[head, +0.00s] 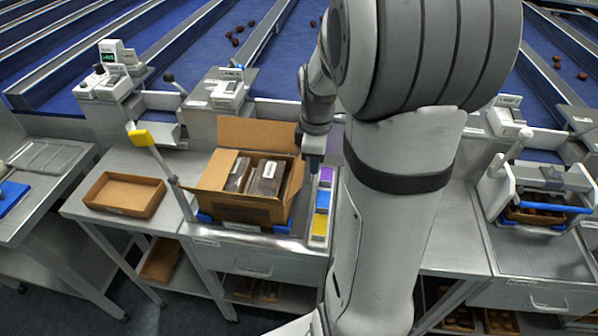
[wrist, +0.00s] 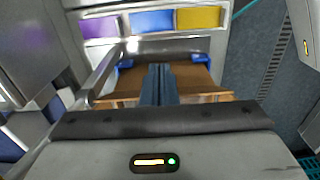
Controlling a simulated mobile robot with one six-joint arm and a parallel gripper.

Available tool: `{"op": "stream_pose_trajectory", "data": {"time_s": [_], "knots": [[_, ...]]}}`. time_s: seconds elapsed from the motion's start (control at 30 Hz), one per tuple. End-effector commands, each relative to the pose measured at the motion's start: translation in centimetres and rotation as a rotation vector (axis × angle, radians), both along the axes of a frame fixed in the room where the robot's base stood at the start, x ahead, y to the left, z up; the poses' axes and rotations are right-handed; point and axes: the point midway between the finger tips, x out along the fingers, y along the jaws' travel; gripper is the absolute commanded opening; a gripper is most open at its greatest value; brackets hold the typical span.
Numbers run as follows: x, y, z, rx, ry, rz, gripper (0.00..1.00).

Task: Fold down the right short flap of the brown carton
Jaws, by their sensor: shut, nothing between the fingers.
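The brown carton (head: 240,208) stands open on the steel bench in the head view, with dark packs (head: 267,178) inside. The right short flap (head: 297,177) shows as a thin raised strip at the right edge, partly hidden by my arm. My gripper (head: 313,168) is shut and empty, pointing down just right of that flap. In the wrist view my gripper (wrist: 158,70) is in front of the carton's brown board (wrist: 190,76); I cannot tell whether they touch.
Purple, blue and yellow bins (head: 320,200) stand close to the carton's right. A post with a yellow head (head: 143,137) rises at its left. An empty shallow brown tray (head: 124,193) lies further left. Blue corner holders (wrist: 201,60) sit at the carton's base.

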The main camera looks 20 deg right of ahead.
Motion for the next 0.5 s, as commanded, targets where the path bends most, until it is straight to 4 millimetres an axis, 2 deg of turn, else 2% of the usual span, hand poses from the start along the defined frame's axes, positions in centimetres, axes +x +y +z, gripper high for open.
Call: {"op": "stream_pose_trajectory", "data": {"time_s": [0.17, 0.5], "knots": [[0.2, 0.2, 0.0, 0.0, 0.0, 0.001, 0.0], [1.5, 2.2, 0.2, 0.0, 0.0, 0.003, 0.0]]}}
